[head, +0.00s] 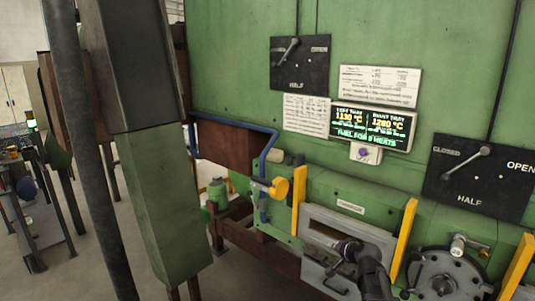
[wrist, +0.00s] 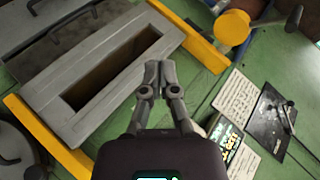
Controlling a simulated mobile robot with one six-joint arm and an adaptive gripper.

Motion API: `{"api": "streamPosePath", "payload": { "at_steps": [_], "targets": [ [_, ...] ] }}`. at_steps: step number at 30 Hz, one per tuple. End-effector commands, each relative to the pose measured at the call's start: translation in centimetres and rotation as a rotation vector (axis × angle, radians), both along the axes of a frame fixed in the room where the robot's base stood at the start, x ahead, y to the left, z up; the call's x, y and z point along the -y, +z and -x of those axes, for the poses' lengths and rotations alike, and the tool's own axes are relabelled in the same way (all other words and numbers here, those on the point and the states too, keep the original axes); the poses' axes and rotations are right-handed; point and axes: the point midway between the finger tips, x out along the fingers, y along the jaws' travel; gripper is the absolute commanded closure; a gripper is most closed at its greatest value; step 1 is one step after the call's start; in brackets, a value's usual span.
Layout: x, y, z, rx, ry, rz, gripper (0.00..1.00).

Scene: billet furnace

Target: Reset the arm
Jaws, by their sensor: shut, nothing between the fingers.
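My gripper (wrist: 155,72) shows in the wrist view with its two grey fingers together and nothing between them. In that view it is in front of the green furnace face, beside the long dark slot of a grey framed opening (wrist: 118,68). In the head view, a dark part of my arm (head: 372,268) is low at the right of centre, in front of the same grey framed opening (head: 322,232). The fingertips are hard to make out there. I cannot tell the exact gap between my gripper and the furnace.
Yellow bars (head: 299,200) flank the opening. A lit display (head: 372,124) and lever plates (head: 300,64) (head: 478,182) are on the green furnace wall (head: 235,60). A round dark hub (head: 440,279) is at lower right. A green column (head: 160,190) stands at left, with open floor beside it.

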Motion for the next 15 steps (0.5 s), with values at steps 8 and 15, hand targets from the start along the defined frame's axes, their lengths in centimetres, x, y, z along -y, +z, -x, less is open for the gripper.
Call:
{"api": "streamPosePath", "payload": {
  "at_steps": [8, 15],
  "targets": [
    [-5.5, -8.7, 9.3, -0.317, 0.307, 0.294, 1.0],
    [-6.2, -13.6, 17.5, -0.605, 0.496, 0.528, 1.0]
  ]
}}
